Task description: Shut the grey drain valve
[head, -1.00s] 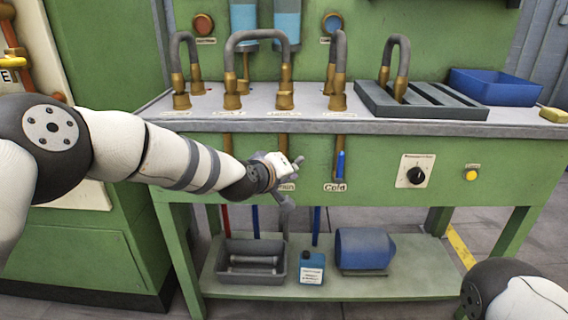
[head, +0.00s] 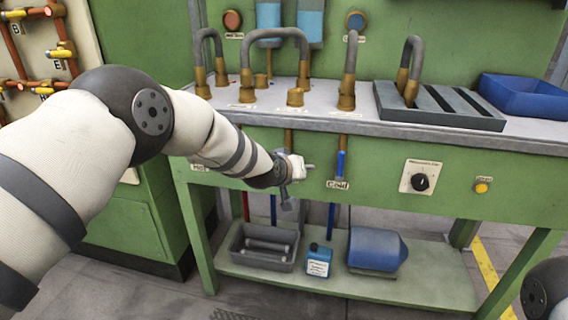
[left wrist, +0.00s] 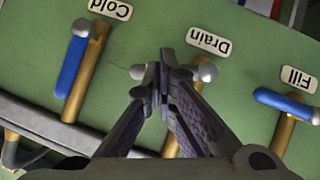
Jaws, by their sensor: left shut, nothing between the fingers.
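The grey drain valve sits under the Drain label (left wrist: 209,41) in the left wrist view. Its round silver end (left wrist: 205,70) and part of its brass pipe (left wrist: 194,92) show. The rest of its handle is mostly hidden behind my fingers, so I cannot tell its exact angle. My left gripper (left wrist: 166,75) is shut and empty, with its fingertips over or beside the valve. I cannot tell whether they touch it. In the head view my left gripper (head: 287,186) is at the panel front and covers the valve and label. My right gripper is out of view.
The blue-handled Cold valve (head: 340,164) lies along its pipe, right of my gripper. The blue Fill handle (left wrist: 282,103) lies across its pipe. A black dial (head: 420,182) is further right. A shelf below holds a grey tray (head: 235,258), blue bottle (head: 318,262) and blue motor (head: 375,248).

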